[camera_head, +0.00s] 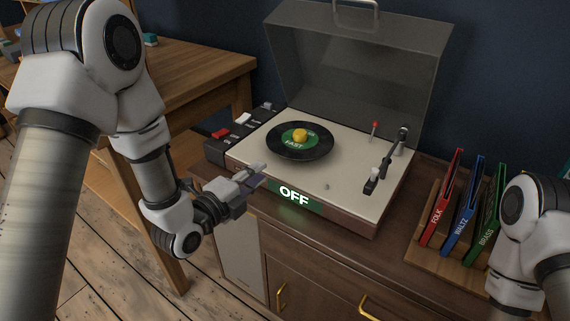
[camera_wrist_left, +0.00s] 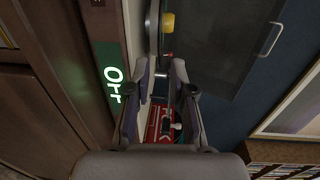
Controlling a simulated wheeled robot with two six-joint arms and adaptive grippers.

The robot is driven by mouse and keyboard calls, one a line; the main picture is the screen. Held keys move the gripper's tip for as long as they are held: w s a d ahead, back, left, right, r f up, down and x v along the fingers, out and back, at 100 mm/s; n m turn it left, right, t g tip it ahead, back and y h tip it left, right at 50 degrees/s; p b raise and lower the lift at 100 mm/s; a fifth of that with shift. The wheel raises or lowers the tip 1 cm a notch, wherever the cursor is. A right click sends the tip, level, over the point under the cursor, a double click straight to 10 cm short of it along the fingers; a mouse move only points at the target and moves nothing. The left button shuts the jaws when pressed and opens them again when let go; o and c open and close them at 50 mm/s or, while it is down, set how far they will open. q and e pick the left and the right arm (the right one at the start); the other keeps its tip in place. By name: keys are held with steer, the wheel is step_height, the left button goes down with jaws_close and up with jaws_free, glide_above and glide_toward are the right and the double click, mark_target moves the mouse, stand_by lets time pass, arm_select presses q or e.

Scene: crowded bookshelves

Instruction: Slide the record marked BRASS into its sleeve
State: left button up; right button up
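A black record (camera_head: 322,148) with a green label lies flat on the turntable (camera_head: 340,190). A yellow knob (camera_head: 300,135) at its centre hides part of the label's lettering. The green sleeve marked BRASS (camera_head: 484,236) stands in a wooden rack at the right. My left gripper (camera_head: 260,175) is in front of the turntable's near left corner, left of the lit OFF sign. In the left wrist view my left gripper (camera_wrist_left: 163,65) has its fingers apart, with nothing held between them. My right arm shows at the right edge; its gripper is out of view.
The red sleeve marked FOLK (camera_head: 438,212) and blue sleeve marked WALTZ (camera_head: 464,215) stand left of the green one. The turntable's lid (camera_head: 360,65) is up. The tone arm (camera_head: 386,165) is right of the record. Red and white switches (camera_head: 222,133) line the left side.

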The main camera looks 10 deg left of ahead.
mark_target(279, 168)
arm_select(q)
steer(key=x, duration=0.9)
steer(key=shift+s, duration=0.1)
jaws_close()
steer(key=shift+a+r, duration=0.1)
steer(key=shift+r, duration=0.3)
steer(key=shift+r+p, duration=0.45)
steer(key=shift+r, duration=0.05)
steer(key=shift+r, duration=0.1)
